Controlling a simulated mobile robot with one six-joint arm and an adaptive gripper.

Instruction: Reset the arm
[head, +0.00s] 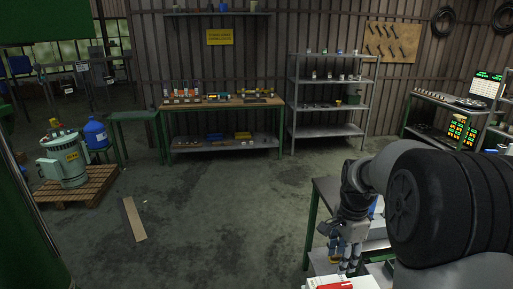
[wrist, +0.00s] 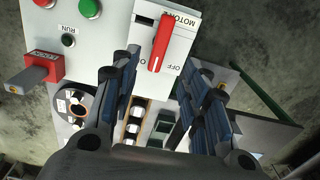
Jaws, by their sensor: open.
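My gripper (wrist: 163,88) is open and empty in the wrist view, its two dark, blue-padded fingers spread apart. Beyond the fingertips is a white motor switch box (wrist: 176,40) with a red handle (wrist: 160,42) and OFF lettering. I cannot tell whether the fingers touch the box. In the head view my gripper (head: 345,266) points down at the lower right, over a red-and-white item (head: 330,283) cut off by the bottom edge.
In the head view, a workbench (head: 225,103) and metal shelf (head: 333,83) stand at the back. The middle floor is mostly clear.

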